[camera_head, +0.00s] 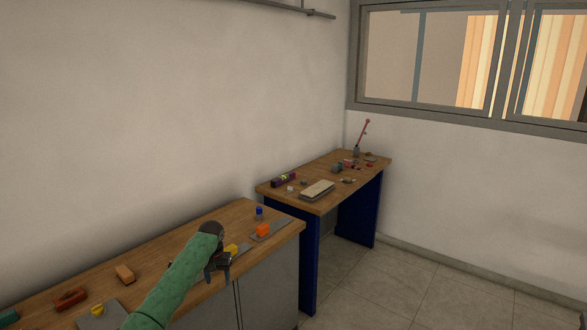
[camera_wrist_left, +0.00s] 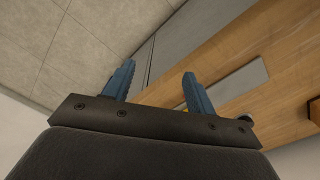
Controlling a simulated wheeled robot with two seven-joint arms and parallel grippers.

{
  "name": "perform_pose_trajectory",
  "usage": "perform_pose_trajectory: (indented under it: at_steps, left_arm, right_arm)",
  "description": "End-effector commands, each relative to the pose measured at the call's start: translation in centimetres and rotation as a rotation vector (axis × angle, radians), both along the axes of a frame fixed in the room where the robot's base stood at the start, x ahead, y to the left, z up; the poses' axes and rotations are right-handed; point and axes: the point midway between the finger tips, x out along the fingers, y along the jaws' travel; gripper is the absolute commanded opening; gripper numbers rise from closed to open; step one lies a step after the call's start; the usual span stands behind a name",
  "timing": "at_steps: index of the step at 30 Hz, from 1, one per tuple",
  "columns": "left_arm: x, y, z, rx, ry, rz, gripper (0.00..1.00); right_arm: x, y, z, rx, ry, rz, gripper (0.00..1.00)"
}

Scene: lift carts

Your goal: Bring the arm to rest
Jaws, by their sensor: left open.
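My left arm, in a green sleeve, reaches in from the bottom of the head view. Its gripper (camera_head: 218,272) is by the front edge of the near wooden bench (camera_head: 190,240). In the left wrist view the two blue fingers of the left gripper (camera_wrist_left: 158,85) stand wide apart with nothing held between them. My right gripper is in neither view.
On the near bench are an orange block (camera_head: 262,230), a blue piece (camera_head: 259,211), a tan block (camera_head: 125,273), a red tool (camera_head: 70,299) and a yellow piece (camera_head: 97,309). A second bench (camera_head: 335,173) with blue legs holds several small items. Tiled floor (camera_head: 400,285) lies clear at right.

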Motion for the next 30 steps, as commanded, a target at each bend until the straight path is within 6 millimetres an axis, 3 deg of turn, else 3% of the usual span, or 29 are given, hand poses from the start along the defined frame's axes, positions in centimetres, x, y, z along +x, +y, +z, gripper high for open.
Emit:
perform_pose_trajectory:
  at_steps: [7, 11, 14, 21, 30]
  left_arm:
    - [-2.3, -1.0, -5.8, -0.007, -0.007, -0.013, 0.56]
    - [-4.3, -1.7, -10.0, -0.014, -0.011, -0.020, 0.56]
    - [-6.5, -2.4, -14.3, -0.019, -0.018, -0.028, 0.56]
    - [-13.6, -4.1, -25.1, -0.033, -0.039, -0.048, 0.56]
    - [-24.0, -5.7, -36.7, -0.047, -0.066, -0.066, 0.56]
  right_arm:
    - [3.8, -0.3, 0.8, -0.001, -0.038, 0.001, 0.36]
    - [4.2, -0.8, 0.9, -0.008, -0.032, 0.001, 0.36]
    - [3.9, -0.9, 1.0, -0.009, -0.026, 0.001, 0.36]
    - [3.0, 0.3, 1.5, -0.001, -0.002, -0.004, 0.36]
    - [4.7, 2.0, 2.7, 0.014, -0.006, -0.010, 0.36]
